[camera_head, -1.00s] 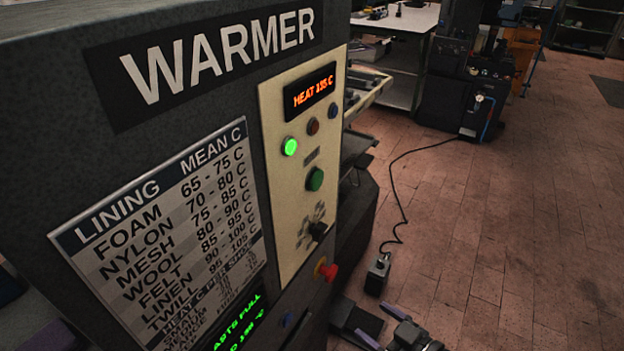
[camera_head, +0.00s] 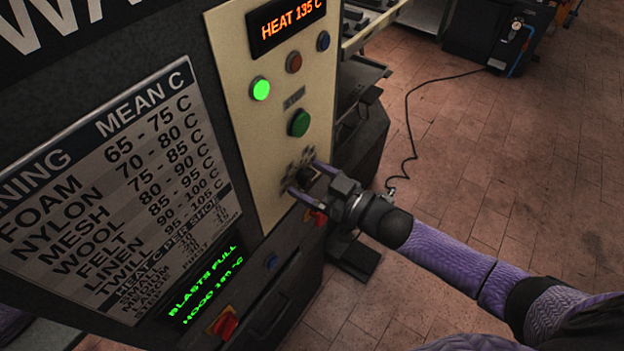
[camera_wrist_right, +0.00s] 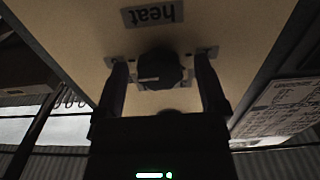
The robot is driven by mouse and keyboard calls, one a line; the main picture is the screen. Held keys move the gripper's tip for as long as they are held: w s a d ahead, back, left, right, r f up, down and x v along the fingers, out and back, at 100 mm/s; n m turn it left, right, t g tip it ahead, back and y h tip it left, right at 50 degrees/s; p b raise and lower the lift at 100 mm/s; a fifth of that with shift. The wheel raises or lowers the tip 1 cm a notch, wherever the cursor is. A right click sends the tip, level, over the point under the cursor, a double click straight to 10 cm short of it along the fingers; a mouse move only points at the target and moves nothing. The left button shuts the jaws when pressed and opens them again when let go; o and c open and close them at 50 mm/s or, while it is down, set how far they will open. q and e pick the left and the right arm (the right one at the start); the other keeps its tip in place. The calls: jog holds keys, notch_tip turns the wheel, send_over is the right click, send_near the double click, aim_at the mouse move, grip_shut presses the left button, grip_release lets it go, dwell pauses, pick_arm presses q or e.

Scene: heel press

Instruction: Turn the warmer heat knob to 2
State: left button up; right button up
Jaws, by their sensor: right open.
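The warmer's cream control panel (camera_head: 262,160) fills the middle of the head view. The black heat knob (camera_head: 309,175) sits low on it, partly hidden by my right gripper. In the right wrist view the dark round knob (camera_wrist_right: 160,68) carries a pale mark, below an upside-down "heat" label (camera_wrist_right: 152,13). The number it points at cannot be read. My right gripper (camera_head: 304,177) is open, with one finger on each side of the knob. In the wrist view the gripper (camera_wrist_right: 162,72) shows gaps between its fingers and the knob. My left gripper is not in view.
The display (camera_head: 286,23) reads HEAT 135 C. A lit green lamp (camera_head: 260,89) and a green button (camera_head: 299,123) are above the knob. A red knob (camera_head: 225,325) is low on the front. A lining chart (camera_head: 125,190) is at left.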

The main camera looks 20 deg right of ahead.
jog(key=shift+c, duration=0.7)
grip_shut()
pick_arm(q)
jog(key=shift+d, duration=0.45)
